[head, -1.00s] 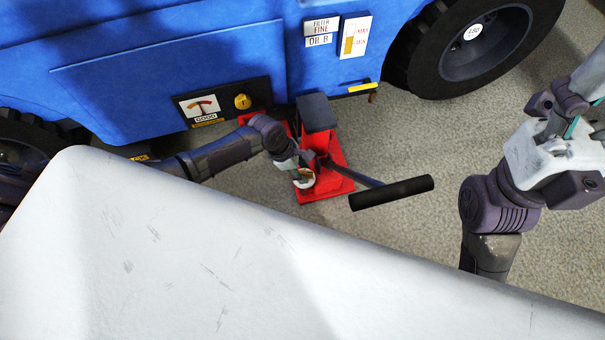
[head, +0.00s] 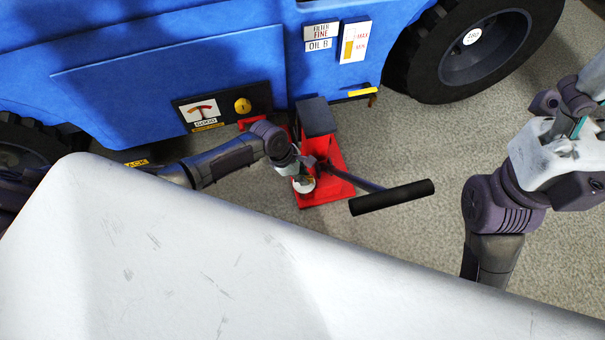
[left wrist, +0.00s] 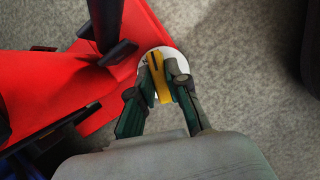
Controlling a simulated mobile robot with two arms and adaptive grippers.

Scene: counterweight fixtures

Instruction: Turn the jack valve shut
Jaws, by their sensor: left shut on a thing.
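The red jack (head: 322,185) stands on the floor beside the blue vehicle, with a dark pad on top and a black-gripped handle (head: 392,197) reaching to the right. It also fills the upper left of the left wrist view (left wrist: 75,75). The jack valve shows there as a yellow bar (left wrist: 159,78) on a round white disc (left wrist: 179,62). My left gripper (left wrist: 162,86) is shut on the yellow bar, one finger on each side. In the head view my left gripper (head: 300,172) is at the jack's near left side. My right gripper's jaws are not clear at the right edge.
The blue vehicle (head: 170,75) fills the back, with a gauge panel (head: 222,109) and a black wheel (head: 470,45). A white surface (head: 170,250), perhaps part of me, covers the lower left. Carpeted floor (head: 420,140) is open right of the jack.

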